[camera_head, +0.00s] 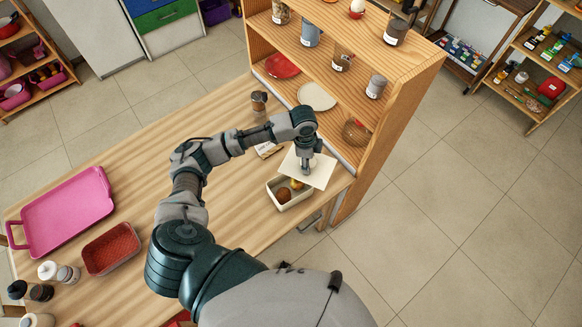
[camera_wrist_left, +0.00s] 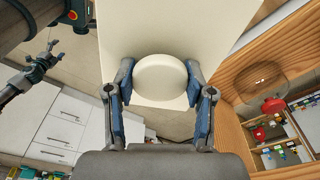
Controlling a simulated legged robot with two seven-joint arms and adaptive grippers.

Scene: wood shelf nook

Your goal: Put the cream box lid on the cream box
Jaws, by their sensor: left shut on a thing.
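The cream box (camera_head: 290,204) stands open near the right end of the wooden table, with a brown round thing and a yellowish thing inside. The flat cream lid (camera_head: 322,173) is above and slightly behind the box, covering part of it from view. My left gripper (camera_head: 306,170) is shut on the lid's round knob. In the left wrist view the knob (camera_wrist_left: 160,80) sits between both fingers, with the lid (camera_wrist_left: 150,30) behind it.
A wooden shelf unit (camera_head: 400,75) with jars and plates rises right behind the box. A small dark-lidded jar (camera_head: 259,100) stands by the shelf. A pink tray (camera_head: 66,212) and a red basket (camera_head: 111,247) lie at the left. The table's middle is mostly clear.

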